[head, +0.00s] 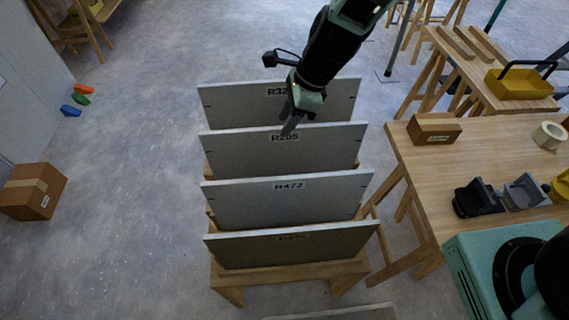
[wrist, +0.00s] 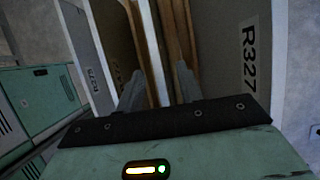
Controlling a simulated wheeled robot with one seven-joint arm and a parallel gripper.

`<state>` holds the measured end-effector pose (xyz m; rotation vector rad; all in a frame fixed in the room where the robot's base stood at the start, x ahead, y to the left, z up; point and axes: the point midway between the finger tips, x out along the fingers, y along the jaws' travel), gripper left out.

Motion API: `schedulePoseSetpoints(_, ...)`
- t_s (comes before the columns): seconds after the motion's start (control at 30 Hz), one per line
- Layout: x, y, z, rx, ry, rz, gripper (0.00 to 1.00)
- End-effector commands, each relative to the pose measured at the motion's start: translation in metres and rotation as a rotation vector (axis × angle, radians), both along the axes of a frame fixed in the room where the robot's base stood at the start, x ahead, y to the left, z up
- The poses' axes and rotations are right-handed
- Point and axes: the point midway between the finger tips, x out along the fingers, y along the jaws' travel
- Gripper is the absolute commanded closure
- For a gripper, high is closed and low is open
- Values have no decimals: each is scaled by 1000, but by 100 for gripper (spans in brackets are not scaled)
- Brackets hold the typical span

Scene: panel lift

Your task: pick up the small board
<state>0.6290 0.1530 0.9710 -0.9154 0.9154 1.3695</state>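Several grey boards stand upright in a wooden rack, one behind another. The rearmost is labelled R327 (head: 235,103), then one whose label looks like R205 (head: 235,150), then R472 (head: 250,203); the front board (head: 230,250) has a label too dim to read. The front one shows the lowest face; which is the small board I cannot tell for certain. My gripper (head: 288,130) is over the top edge of the second board from the back. In the wrist view my gripper (wrist: 158,90) has its fingers apart, with a pale board edge (wrist: 153,55) between them. Contact is not clear.
A wooden table (head: 450,185) on the right holds a small carton (head: 434,128), a tape roll (head: 549,135) and dark and grey holders. Another carton (head: 33,190) lies on the floor at left.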

Motion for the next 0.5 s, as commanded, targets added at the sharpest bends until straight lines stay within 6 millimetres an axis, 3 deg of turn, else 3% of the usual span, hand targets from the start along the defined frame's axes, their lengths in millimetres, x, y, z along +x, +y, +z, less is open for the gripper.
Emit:
schedulePoseSetpoints(0.3, -2, 8, -37, 0, 4, 0, 63)
schedulePoseSetpoints(0.5, -2, 14, -50, 0, 1, -1, 63)
